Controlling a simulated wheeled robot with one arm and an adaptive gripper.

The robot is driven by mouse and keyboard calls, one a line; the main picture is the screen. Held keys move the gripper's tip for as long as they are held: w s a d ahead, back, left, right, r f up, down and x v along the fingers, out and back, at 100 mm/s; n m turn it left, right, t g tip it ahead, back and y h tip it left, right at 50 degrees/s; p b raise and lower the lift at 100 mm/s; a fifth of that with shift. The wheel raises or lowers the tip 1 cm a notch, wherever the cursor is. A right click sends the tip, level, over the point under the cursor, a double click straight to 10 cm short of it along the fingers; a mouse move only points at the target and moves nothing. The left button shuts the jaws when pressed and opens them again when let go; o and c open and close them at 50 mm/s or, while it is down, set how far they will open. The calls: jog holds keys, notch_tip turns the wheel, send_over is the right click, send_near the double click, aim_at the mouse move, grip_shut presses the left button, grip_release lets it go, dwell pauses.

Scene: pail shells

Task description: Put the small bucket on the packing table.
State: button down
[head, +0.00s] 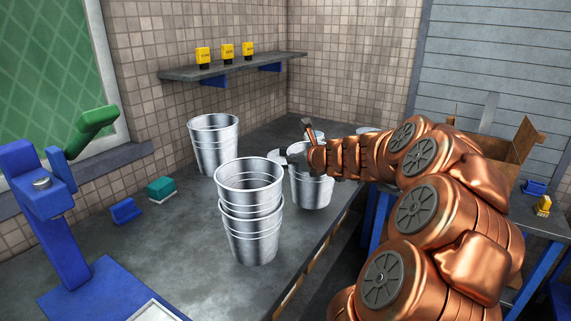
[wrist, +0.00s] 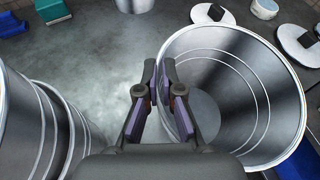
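A smaller metal bucket (head: 312,190) stands upright at the right part of the grey counter, near its front edge. My gripper (head: 292,156) is at its rim, on the left side. In the wrist view my gripper (wrist: 160,72) has one finger outside the bucket (wrist: 250,100) and one inside, with the fingertips close together on the wall. I cannot tell whether the bucket's base touches the counter. A table with blue legs (head: 548,218), likely the packing table, is at the right, partly hidden by my arm.
A nested stack of buckets (head: 250,225) stands left of the held bucket, and a larger bucket (head: 213,150) stands behind. The grey counter (head: 170,245) also bears a blue block (head: 126,210) and a green block (head: 161,189). An open cardboard box (head: 515,143) is at the right.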

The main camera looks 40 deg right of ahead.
jog(key=f+x, duration=0.1)
jog(key=x, duration=0.5)
jog(key=shift+d+f+b, duration=0.2)
jog(key=shift+f+b, duration=0.1)
dwell(0.3)
jog(key=c, duration=1.3)
grip_release()
jog(key=shift+f, duration=0.15)
jog(key=v, duration=1.2)
